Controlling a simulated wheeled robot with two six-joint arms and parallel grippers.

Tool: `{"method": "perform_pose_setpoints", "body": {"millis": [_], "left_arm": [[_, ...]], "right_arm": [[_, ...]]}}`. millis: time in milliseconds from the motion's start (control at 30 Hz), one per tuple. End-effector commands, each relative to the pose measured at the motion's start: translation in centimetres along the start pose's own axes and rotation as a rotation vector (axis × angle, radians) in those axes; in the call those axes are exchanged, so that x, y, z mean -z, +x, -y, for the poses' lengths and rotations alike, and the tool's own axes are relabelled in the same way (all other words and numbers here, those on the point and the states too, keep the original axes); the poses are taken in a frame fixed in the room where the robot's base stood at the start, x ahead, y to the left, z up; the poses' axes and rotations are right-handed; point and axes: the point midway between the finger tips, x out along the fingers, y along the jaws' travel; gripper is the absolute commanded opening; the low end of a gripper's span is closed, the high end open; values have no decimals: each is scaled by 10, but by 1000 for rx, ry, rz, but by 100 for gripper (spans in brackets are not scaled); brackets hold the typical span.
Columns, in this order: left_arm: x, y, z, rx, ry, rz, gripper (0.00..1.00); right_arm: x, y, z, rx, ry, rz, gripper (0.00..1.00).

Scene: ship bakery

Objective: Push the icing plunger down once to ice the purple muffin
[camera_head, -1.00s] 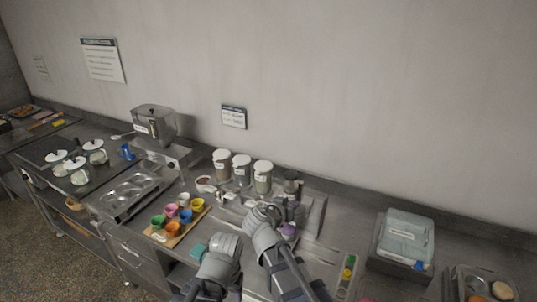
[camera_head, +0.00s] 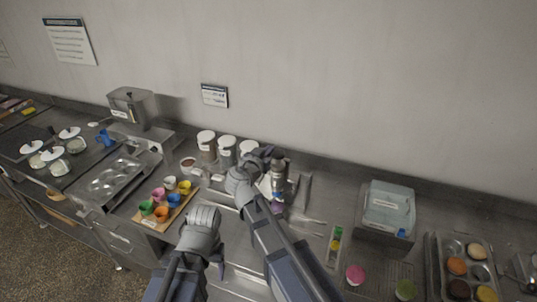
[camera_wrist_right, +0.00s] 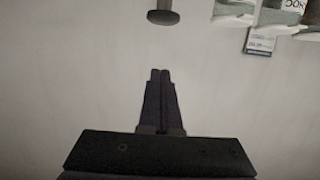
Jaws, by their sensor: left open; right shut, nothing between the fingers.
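The icing dispenser (camera_head: 280,172) is a grey metal cylinder on the counter, its upper part beside my right gripper. The purple muffin (camera_head: 278,209) sits low by the dispenser, mostly hidden by my right arm. My right gripper (camera_head: 265,153) is shut and empty, up near the dispenser's top. In the right wrist view, its two fingers (camera_wrist_right: 160,76) are together. A round dark knob on a short stem, seemingly the plunger (camera_wrist_right: 162,17), shows ahead of them with a visible gap. My left gripper (camera_head: 219,266) is open and low over the counter's front.
White-lidded jars (camera_head: 227,149) stand just left of the dispenser. A wooden board (camera_head: 151,224) holds several coloured cups. A lidded box (camera_head: 388,210) and a tray of muffins (camera_head: 434,265) are to the right. A pink muffin (camera_head: 355,275) lies near the front.

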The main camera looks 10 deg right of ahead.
Motion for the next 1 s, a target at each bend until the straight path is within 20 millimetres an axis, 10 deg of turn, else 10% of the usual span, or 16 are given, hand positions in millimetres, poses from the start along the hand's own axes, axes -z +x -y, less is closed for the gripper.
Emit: {"method": "perform_pose_setpoints", "body": {"millis": [367, 1000], "left_arm": [[2, 24, -2, 1, 3, -1, 69], [4, 58, -5, 1, -1, -3, 69]], "right_arm": [[-5, 81, 1, -2, 0, 0, 0], [-39, 83, 0, 0, -1, 0, 0]]}}
